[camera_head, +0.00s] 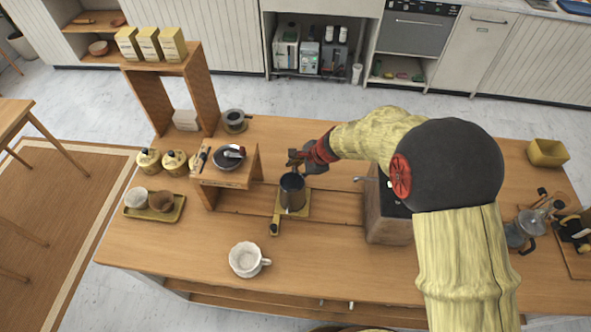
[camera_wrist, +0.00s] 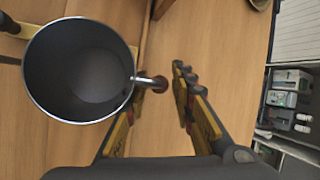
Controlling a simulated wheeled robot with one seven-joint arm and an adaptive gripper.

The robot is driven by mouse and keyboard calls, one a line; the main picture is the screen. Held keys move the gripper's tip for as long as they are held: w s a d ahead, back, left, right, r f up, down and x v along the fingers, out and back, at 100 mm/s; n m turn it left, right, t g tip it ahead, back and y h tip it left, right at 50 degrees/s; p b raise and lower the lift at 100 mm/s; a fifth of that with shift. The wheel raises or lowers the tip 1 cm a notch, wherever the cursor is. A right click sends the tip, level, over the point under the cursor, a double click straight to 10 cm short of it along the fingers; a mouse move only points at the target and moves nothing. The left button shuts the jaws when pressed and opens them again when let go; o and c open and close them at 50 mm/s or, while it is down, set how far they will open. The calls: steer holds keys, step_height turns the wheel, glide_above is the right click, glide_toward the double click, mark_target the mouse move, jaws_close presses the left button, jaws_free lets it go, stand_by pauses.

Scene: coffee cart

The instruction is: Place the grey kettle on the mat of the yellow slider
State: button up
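The grey kettle (camera_head: 292,192), a dark open-topped vessel, stands upright on the yellow mat of the slider (camera_head: 304,208). The slider's yellow handle points toward the front left. In the wrist view the kettle (camera_wrist: 80,72) fills the upper left and looks empty inside. My gripper (camera_head: 298,158) is just behind the kettle. In the wrist view my gripper (camera_wrist: 153,95) has its fingers spread, with the knob near the gap and nothing visibly clamped. The kettle hides much of the mat.
A small wooden stand (camera_head: 228,176) with a dark bowl is left of the kettle. A box-like grinder (camera_head: 388,222) stands to its right. A white cup (camera_head: 246,259) is at the front. A tray (camera_head: 153,212) with cups lies at the left. The counter front between cup and grinder is clear.

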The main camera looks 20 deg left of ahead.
steer(key=shift+o, duration=0.6)
steer(key=shift+r, duration=0.1)
steer(key=shift+d+r, duration=0.1)
steer(key=shift+r, duration=0.25)
steer(key=p+v, duration=0.2)
steer(key=v, duration=0.9)
steer(key=shift+d, duration=0.25)
steer(key=shift+r, duration=0.1)
